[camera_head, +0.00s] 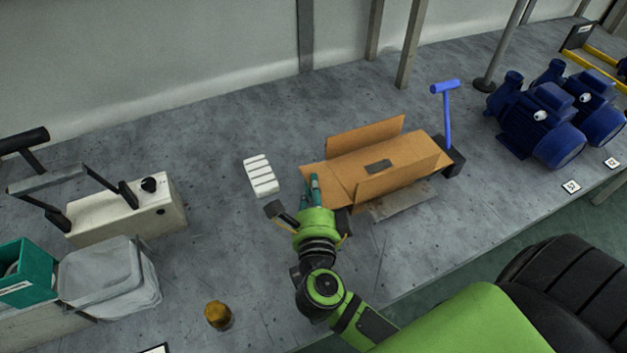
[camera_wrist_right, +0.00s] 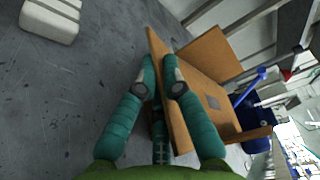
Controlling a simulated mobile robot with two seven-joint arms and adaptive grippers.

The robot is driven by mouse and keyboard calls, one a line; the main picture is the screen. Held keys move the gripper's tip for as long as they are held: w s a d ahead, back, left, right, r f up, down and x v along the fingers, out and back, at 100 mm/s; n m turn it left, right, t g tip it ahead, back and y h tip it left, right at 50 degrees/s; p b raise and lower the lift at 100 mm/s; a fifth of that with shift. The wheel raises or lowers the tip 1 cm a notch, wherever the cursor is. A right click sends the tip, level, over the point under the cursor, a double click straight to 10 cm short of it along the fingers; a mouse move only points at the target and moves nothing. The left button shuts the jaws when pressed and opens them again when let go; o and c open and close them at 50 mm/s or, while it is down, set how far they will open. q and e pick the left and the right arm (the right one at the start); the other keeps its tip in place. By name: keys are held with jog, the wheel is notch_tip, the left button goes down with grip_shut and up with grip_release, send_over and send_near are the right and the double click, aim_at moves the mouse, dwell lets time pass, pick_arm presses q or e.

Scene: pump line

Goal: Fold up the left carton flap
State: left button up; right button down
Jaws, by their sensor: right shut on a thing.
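The brown carton (camera_head: 407,162) lies open on the grey table, with its long back flap (camera_head: 365,137) standing up. My right gripper (camera_head: 314,181) is at the carton's left end. In the wrist view its teal fingers (camera_wrist_right: 161,77) are shut on the left carton flap (camera_wrist_right: 158,52), one finger on each side of the board. In the head view the left flap (camera_head: 330,181) slants at the carton's left end, partly behind the fingers. Its exact angle is hard to tell. My left gripper is not in view.
A white ribbed block (camera_head: 260,176) lies left of the carton. A blue-handled tool (camera_head: 446,115) stands at its right end, with blue pumps (camera_head: 540,125) beyond. A white sealer-like device (camera_head: 125,212), a covered bin (camera_head: 108,278) and a brass-coloured piece (camera_head: 218,315) are at left.

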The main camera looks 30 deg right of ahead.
jog(key=r+m+p, duration=0.1)
jog(key=p, duration=0.2)
jog(key=r+m+g+y+p, duration=0.1)
jog(key=m+p, duration=0.1)
jog(key=p, duration=0.2)
jog(key=d+r+m+y+p, duration=0.1)
jog(key=r+m+p, duration=0.1)
jog(key=p, duration=0.1)
jog(key=shift+s+d+g, duration=0.1)
jog(key=shift+g, duration=0.2)
jog(key=m+y+p, duration=0.1)
jog(key=p, duration=0.2)
jog(key=d+r+m+y+p, duration=0.1)
jog(key=m+p, duration=0.1)
jog(key=p, duration=0.1)
jog(key=d+m+p, duration=0.1)
jog(key=p, duration=0.1)
jog(key=shift+d+r+g+y+p, duration=0.2)
jog(key=shift+d+g+y+p, duration=0.1)
jog(key=shift+y+p, duration=0.1)
jog(key=shift+d+m+y+p, duration=0.4)
jog(key=shift+m+y+p, duration=0.1)
jog(key=shift+m+p, duration=0.35)
jog(key=shift+s+d+f+m+y+p, duration=0.1)
jog(key=shift+d+m+y+p, duration=0.25)
jog(key=shift+m, duration=0.1)
jog(key=c, duration=1.4)
grip_release()
jog(key=shift+o, duration=0.2)
